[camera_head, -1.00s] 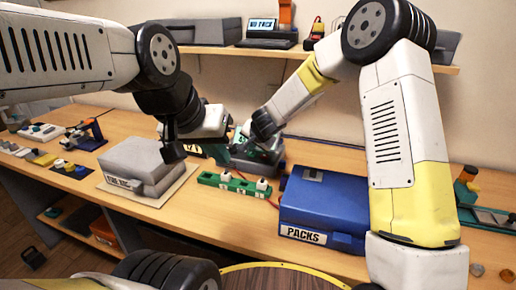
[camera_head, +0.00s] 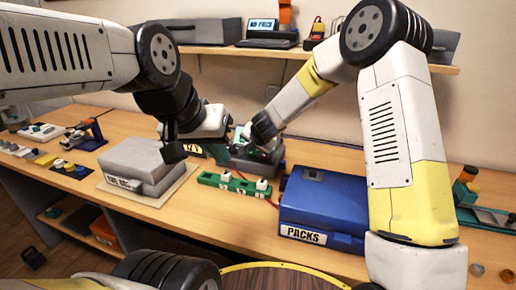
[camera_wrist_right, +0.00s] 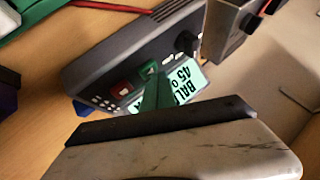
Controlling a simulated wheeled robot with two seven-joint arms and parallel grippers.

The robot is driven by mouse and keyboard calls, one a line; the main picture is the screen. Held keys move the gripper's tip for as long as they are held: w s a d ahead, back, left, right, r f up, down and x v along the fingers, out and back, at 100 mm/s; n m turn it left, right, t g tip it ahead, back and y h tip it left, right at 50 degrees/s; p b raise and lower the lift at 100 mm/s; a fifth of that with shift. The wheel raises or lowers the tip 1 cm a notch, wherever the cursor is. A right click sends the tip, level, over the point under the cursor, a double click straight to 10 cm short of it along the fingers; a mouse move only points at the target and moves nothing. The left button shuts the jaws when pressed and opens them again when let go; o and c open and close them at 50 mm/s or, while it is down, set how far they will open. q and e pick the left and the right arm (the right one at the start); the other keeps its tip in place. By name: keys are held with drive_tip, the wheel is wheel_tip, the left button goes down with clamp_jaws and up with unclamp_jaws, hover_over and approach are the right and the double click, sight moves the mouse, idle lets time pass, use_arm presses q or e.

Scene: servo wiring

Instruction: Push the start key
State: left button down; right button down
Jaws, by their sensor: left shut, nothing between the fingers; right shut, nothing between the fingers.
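The charger (camera_head: 268,158) is a dark box at the back of the bench, partly hidden by my right arm. In the right wrist view its tilted front panel (camera_wrist_right: 100,68) has a red key (camera_wrist_right: 122,89), a green key (camera_wrist_right: 149,67), a dark knob and a lit screen (camera_wrist_right: 185,82) with text starting "BAL" and "45". My right gripper (camera_wrist_right: 152,80) is shut and empty; its narrow green-looking tip lies across the screen and reaches the green key's lower edge. Whether it presses is unclear.
The grey labelled box (camera_head: 148,160) lies on a pale mat. A green strip with several pale pegs (camera_head: 235,185) and a blue "PACKS" box (camera_head: 325,205) stand before the charger. A small display (camera_head: 262,26) sits on the shelf. A metal box (camera_wrist_right: 228,25) adjoins the charger.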

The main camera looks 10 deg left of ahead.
sight(252, 155)
drive_tip(key=shift+f, duration=0.5)
drive_tip(key=shift+r, duration=0.1)
idle(0.5)
drive_tip(key=shift+r, duration=0.85)
drive_tip(key=shift+s+r, duration=0.1)
drive_tip(key=shift+r, duration=2.45)
